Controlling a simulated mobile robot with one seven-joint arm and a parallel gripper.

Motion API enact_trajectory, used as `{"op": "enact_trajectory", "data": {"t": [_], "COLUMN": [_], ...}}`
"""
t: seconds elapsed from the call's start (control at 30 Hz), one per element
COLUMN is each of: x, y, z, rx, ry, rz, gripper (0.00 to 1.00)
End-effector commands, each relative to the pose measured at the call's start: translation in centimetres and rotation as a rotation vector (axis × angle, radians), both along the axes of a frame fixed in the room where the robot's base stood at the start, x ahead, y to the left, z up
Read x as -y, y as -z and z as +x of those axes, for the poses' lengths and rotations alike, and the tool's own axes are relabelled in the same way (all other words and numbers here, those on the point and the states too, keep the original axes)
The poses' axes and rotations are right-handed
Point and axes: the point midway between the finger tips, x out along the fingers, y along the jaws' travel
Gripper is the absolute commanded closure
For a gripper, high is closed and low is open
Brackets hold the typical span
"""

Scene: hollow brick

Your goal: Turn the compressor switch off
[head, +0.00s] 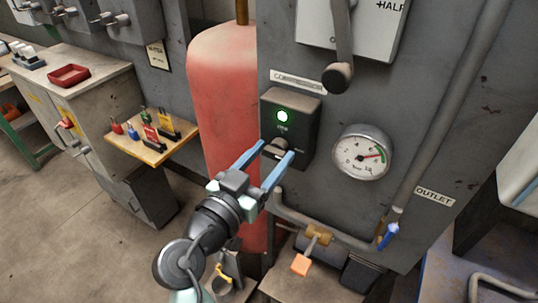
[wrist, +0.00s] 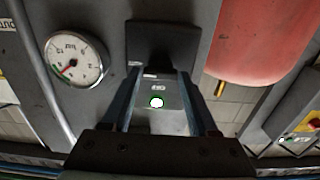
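The compressor switch is a dark box (head: 301,116) on the grey panel. Its round lamp (head: 283,116) is lit green, and the lamp also shows in the wrist view (wrist: 156,103). A dark switch knob (head: 273,149) sits on the box's lower front, below the lamp and its small label. My gripper (head: 277,150) is open, its two blue fingers apart and pointing at the box, one to either side of the knob. In the wrist view, the fingers (wrist: 160,73) frame the lamp and label with a gap between them. I cannot tell whether either finger touches the knob.
A pressure gauge (head: 362,154) is right of the box, and a lever handle (head: 339,77) hangs above it. A red tank (head: 222,90) stands left. Pipes and an orange-handled valve (head: 301,264) are below. A wooden shelf with padlocks (head: 153,149) is farther left.

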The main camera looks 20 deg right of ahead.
Motion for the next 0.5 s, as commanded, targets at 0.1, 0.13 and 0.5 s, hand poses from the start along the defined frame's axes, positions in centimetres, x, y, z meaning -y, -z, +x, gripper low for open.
{"op": "enact_trajectory", "data": {"t": [0.1,0.13,0.5], "x": [-0.03,-0.03,-0.04], "y": [-0.01,-0.01,0.0], "z": [-0.01,-0.01,-0.01], "rx": [0.0,0.0,-0.007], "ry": [0.0,0.0,0.0], "rz": [0.0,0.0,-0.006], "gripper": [0.64,0.69,1.0]}}
